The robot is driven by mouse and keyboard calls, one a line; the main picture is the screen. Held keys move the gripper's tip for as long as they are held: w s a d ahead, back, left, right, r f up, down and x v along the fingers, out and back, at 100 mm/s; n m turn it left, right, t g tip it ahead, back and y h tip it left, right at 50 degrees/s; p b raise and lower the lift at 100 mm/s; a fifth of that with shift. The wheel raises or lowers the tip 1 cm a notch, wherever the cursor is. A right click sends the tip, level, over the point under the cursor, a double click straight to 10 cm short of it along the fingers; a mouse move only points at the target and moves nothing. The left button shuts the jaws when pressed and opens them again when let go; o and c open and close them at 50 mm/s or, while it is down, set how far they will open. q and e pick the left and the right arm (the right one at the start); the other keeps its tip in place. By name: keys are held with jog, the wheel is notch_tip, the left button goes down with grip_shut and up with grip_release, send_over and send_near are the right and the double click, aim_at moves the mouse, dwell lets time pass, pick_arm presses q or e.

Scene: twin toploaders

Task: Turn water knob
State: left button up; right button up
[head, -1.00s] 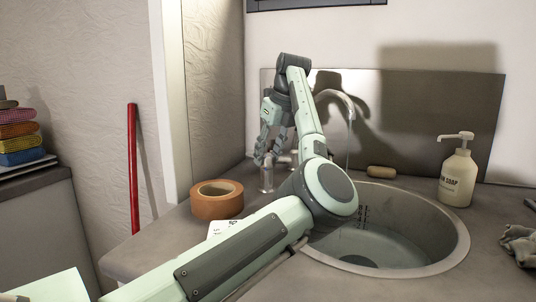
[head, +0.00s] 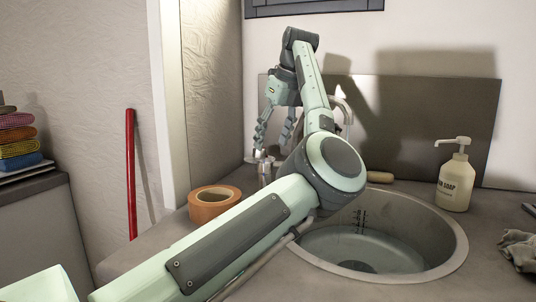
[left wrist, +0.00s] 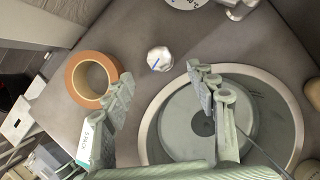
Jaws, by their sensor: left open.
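The water knob (left wrist: 159,58) is a small silver knob with a blue mark on the grey counter, between the tape roll and the sink in the left wrist view. In the head view a metal knob (head: 265,168) stands below my left gripper (head: 273,143). The left gripper is open and empty, its fingers pointing down above the knob and apart from it. In the left wrist view the knob shows between and beyond the fingertips of this gripper (left wrist: 160,80). The curved metal faucet (head: 347,108) is partly hidden behind my left arm. My right gripper is out of view.
An orange tape roll (head: 214,203) lies left of the knob. The round sink (head: 447,262) is to the right. A soap dispenser (head: 455,182) and a tan bar (head: 380,177) stand behind it. A grey cloth (head: 521,250) lies at right. A metal backsplash (head: 430,120) rises behind.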

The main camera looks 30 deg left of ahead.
pick_arm(q)
jog(key=shift+v, duration=2.7)
dwell(5.3)
